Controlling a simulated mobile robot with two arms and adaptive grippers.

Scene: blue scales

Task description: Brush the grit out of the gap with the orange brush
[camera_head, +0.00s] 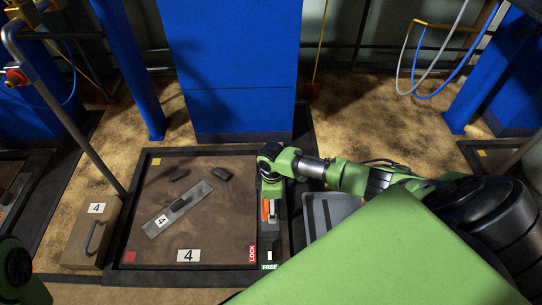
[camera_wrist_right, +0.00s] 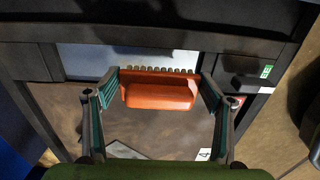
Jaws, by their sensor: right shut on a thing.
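My right gripper (camera_head: 270,190) is over the right edge of the brown scale plate (camera_head: 215,235). It is shut on the orange brush (camera_head: 268,209). In the right wrist view, the brush (camera_wrist_right: 160,93) sits between the two fingers of the gripper (camera_wrist_right: 160,82), its row of pale bristles facing the dark frame. A pale strip (camera_wrist_right: 85,60) shows beside and behind the bristles. I cannot tell whether the bristles touch anything. The gap along the plate's right edge is largely hidden by the gripper, and I cannot make out grit. My left gripper is not in view.
A grey metal bar (camera_head: 160,222) and dark blocks (camera_head: 221,174) lie on the plate. The plate has a red LOCK label (camera_head: 252,253), with a green FREE label (camera_head: 269,267) beside it. A tan case (camera_head: 88,240) stands left. A blue column (camera_head: 230,70) rises behind.

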